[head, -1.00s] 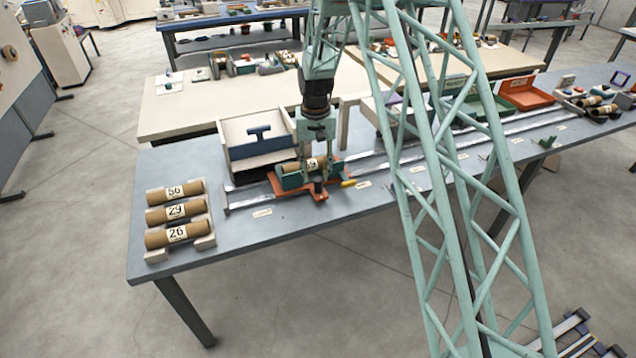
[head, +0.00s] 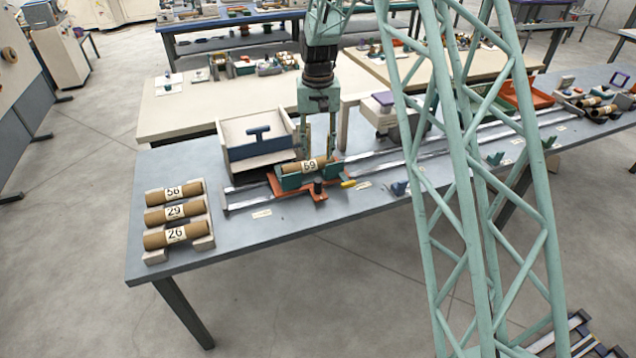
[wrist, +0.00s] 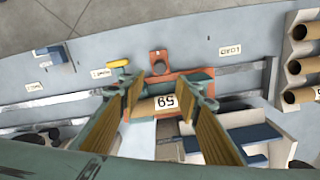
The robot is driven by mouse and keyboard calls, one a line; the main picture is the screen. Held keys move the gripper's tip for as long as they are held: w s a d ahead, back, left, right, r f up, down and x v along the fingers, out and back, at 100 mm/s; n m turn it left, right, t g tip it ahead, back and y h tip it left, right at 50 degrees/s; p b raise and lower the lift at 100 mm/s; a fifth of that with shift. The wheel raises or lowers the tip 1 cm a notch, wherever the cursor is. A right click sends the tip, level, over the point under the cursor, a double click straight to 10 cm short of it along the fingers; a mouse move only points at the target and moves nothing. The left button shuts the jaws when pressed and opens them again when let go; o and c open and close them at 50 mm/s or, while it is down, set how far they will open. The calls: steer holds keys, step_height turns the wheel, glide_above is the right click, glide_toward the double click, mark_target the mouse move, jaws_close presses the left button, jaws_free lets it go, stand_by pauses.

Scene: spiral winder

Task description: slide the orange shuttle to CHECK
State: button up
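The orange shuttle (head: 300,191) sits on the rail near the left end of the grey-blue table. It carries a brown tube marked 59 (head: 304,167) in a green cradle, and a dark round post (head: 318,187) stands on its front part. The shuttle (wrist: 182,78) and the tube (wrist: 155,106) also show in the wrist view. My gripper (head: 321,153) hangs just above the tube, toward its right end. In the wrist view my gripper (wrist: 170,98) has its fingers spread and empty, with the tube below them. The small rail labels are too blurred to read; CHECK cannot be picked out.
Tubes marked 56, 29 and 26 (head: 175,213) lie on a rack at the left. An open box with a blue front (head: 258,143) stands behind the shuttle. The metal rails (head: 400,158) run right, partly hidden by my green lattice. A yellow tab (head: 348,183) lies right of the shuttle.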

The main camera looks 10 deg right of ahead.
mark_target(318, 180)
steer(key=shift+f+b, duration=0.45)
steer(key=shift+f, duration=6.4)
jaws_close()
